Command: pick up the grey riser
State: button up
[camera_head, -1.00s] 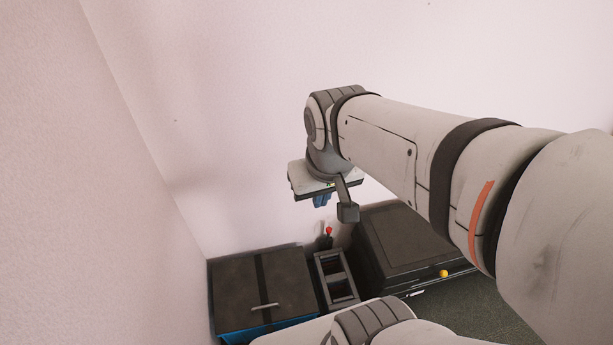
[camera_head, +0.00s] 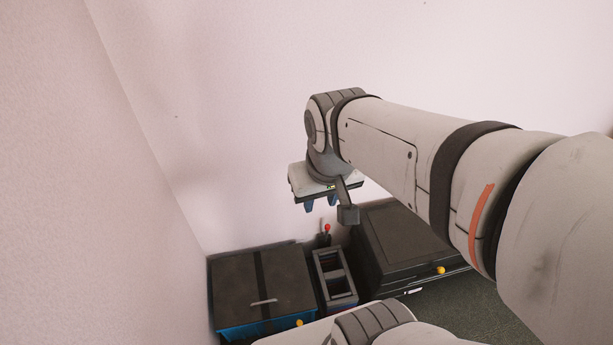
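A dark grey upright frame (camera_head: 351,297) with open slots stands on the floor between two dark boxes in the head view. It may be the grey riser, but I cannot tell for sure. My gripper (camera_head: 321,203) hangs from the wrist above and slightly left of this frame, against the pale wall. The frame's lower end is partly hidden by a part of my body.
A dark-lidded box with blue sides (camera_head: 232,331) stands left, a larger dark case (camera_head: 405,240) right. A red-tipped thing (camera_head: 327,228) stands behind the frame. Yellow knobs show at the left box (camera_head: 299,323) and right case (camera_head: 440,270). Walls are close behind and left.

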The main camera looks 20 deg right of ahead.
aim_at(345, 271)
jog(key=k, duration=0.95)
jog(key=u, duration=1.75)
jog(key=k, duration=1.15)
jog(key=z, duration=1.75)
jog(key=i, duration=1.65)
jog(key=z, duration=0.1)
